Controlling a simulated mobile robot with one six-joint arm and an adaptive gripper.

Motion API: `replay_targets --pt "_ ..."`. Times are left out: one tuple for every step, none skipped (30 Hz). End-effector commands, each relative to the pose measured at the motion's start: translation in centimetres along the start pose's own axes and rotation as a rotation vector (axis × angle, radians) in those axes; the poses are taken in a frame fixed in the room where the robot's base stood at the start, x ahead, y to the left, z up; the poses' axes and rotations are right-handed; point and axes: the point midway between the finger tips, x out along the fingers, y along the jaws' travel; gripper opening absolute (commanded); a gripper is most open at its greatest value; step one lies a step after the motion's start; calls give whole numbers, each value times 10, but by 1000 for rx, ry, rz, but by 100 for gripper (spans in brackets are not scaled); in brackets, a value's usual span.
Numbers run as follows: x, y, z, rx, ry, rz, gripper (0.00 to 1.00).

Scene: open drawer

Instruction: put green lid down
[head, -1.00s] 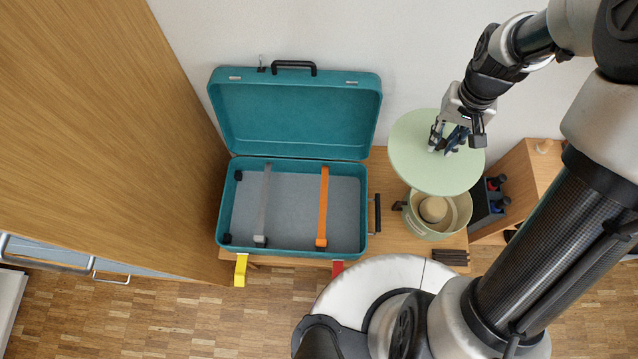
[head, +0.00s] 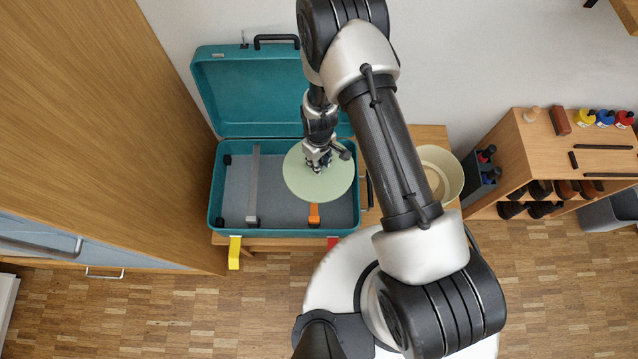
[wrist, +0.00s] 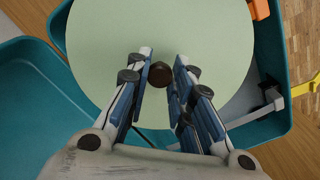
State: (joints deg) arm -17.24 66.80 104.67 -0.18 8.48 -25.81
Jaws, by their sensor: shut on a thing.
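The green lid (head: 306,186) is a pale round disc with a dark brown knob (wrist: 160,75) at its middle. My gripper (head: 318,164) is shut on the lid by this knob, and the fingers show on both sides of it in the wrist view (wrist: 161,82). The lid hangs over the right part of the open teal suitcase (head: 282,230), covering most of the orange strap (head: 314,214). I cannot tell how high it is above the case. The round tub (head: 450,172) stands uncovered to the right, partly behind my arm, with a beige thing inside.
The suitcase's raised shell (head: 245,95) stands at the back. A grey strap (head: 253,185) crosses its left half, which is otherwise clear. A wooden shelf unit (head: 540,140) with bottles and brushes stands right. A tall wooden cabinet (head: 90,120) is at left.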

Motion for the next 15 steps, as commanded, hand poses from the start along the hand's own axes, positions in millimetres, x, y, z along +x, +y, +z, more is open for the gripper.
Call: replay_targets --pt "20 0 2 1 -4 -2 0" --pt "29 -1 2 1 -4 -2 0" --pt "40 0 1 1 -3 -2 0" --pt "48 0 2 2 -3 -2 0" --pt "56 0 1 2 -3 -1 0" --pt "66 0 1 2 -2 -1 0" --pt "74 0 1 2 -3 -1 0" --pt "81 0 1 2 -2 -1 0" --pt "90 0 2 2 -3 -1 0" --pt "96 0 1 3 -2 -1 0" --pt "101 0 1 3 -2 -1 0" --pt "107 0 1 3 -2 -1 0" --pt "110 0 1 3 -1 0 0" --pt "113 0 0 3 -1 0 0" --pt "115 0 0 3 -1 0 0"
